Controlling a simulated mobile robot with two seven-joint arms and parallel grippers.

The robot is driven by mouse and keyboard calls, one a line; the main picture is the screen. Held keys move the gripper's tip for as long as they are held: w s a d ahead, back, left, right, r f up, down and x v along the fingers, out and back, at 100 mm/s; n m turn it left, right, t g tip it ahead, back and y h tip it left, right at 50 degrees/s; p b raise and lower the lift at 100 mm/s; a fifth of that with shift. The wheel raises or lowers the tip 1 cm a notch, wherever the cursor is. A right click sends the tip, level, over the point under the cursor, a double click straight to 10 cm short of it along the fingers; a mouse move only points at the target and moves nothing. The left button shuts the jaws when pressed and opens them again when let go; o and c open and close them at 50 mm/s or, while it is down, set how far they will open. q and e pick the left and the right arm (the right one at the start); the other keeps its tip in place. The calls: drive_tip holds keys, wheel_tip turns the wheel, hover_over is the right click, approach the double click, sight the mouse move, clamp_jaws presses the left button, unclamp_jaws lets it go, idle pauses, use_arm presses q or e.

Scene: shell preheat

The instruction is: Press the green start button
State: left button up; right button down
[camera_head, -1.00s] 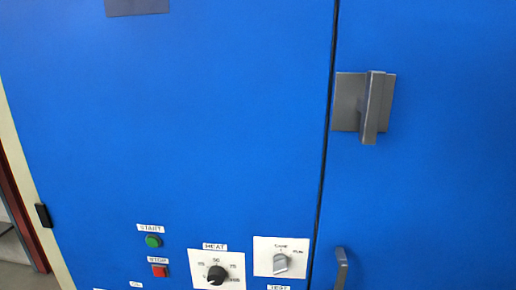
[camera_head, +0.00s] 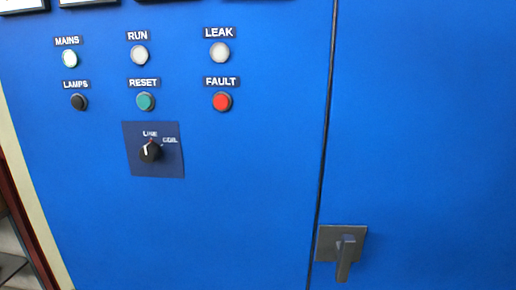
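The green START button is not in the head view now. A blue cabinet front (camera_head: 240,210) fills the picture. A green button labelled RESET (camera_head: 146,102) sits in the second row of the panel, between a black LAMPS button (camera_head: 79,102) and a red FAULT light or button (camera_head: 222,101). Neither of my grippers is in view.
Above are a lit MAINS lamp (camera_head: 70,59), a RUN lamp (camera_head: 140,56) and a LEAK lamp (camera_head: 220,53). A LINE/COIL selector knob (camera_head: 151,152) is below. A grey handle (camera_head: 344,258) is on the right door, past the vertical seam (camera_head: 325,150).

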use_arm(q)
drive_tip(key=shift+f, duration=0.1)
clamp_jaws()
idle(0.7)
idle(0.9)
